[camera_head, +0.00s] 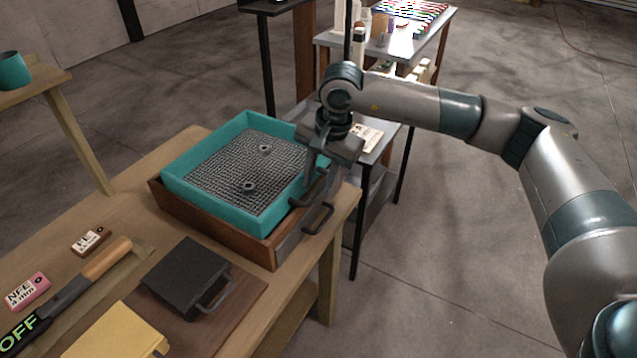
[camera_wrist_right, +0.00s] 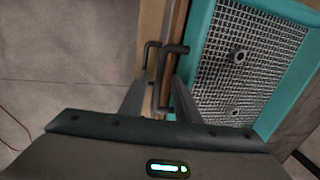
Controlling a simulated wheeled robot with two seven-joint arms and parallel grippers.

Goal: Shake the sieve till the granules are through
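The sieve (camera_head: 175,188) is a teal square frame with a grey wire mesh, resting on a wooden box (camera_head: 262,250). Two ring-shaped nuts lie on the mesh, a farther one (camera_head: 264,147) and a nearer one (camera_head: 249,186). I cannot make out single granules. A dark handle (camera_wrist_right: 172,48) is on the sieve's right side. My right gripper (camera_head: 318,178) is at this handle. In the right wrist view its fingers (camera_wrist_right: 162,80) stand apart on both sides of the handle bar, with gaps showing. My left gripper is out of view.
The wooden table (camera_head: 130,170) also carries a black block with a handle (camera_head: 187,278), a yellow block (camera_head: 115,333), a pink label block (camera_head: 27,291) and a wooden-handled tool (camera_head: 106,258). A metal side table stands behind.

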